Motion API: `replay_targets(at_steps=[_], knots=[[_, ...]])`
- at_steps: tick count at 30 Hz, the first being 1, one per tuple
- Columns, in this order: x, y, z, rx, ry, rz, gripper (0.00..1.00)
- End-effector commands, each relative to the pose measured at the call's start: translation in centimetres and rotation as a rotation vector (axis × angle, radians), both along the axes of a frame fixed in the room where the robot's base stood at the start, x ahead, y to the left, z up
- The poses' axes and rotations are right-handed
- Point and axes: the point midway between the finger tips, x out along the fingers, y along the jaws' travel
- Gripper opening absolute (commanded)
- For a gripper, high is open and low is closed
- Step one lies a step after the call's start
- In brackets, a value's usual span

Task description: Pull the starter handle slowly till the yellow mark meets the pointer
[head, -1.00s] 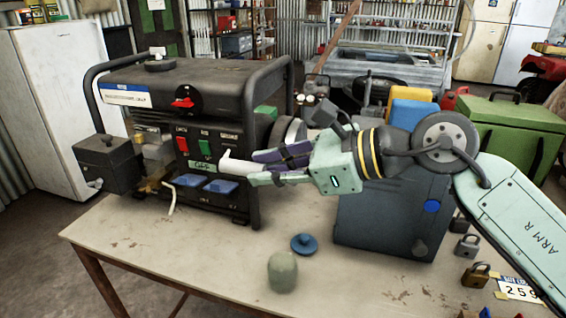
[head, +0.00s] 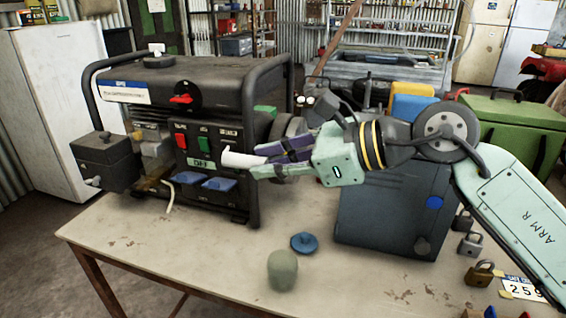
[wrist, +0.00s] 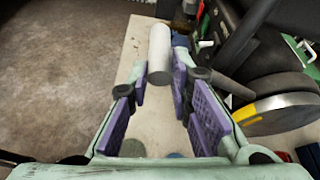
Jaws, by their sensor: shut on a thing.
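A pale, rod-shaped handle (head: 243,159) sticks out of my gripper (head: 268,165) in front of the generator's (head: 170,84) right side. In the wrist view the handle (wrist: 160,55) lies at the tips of my gripper (wrist: 164,82), with purple pads on both sides. My gripper is shut on it. A round wheel (wrist: 268,88) at the right of the wrist view carries a yellow band (wrist: 272,105) along its rim. In the head view the wheel (head: 292,128) is partly behind my gripper. I cannot make out a pointer or a cord.
On the table (head: 150,232) stand a blue-grey case (head: 385,215) under my arm, a blue knob-like lid (head: 304,243) and a grey-green rounded object (head: 282,270). Padlocks (head: 470,244) lie at the right. The table's front left is clear.

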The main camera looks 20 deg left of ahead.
Motion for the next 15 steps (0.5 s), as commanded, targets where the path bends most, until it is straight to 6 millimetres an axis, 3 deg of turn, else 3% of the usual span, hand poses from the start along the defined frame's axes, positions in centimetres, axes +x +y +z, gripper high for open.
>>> replay_targets(at_steps=[15], knots=[[3.7,-0.1,-1.4,0.003,0.0,0.001,0.0]])
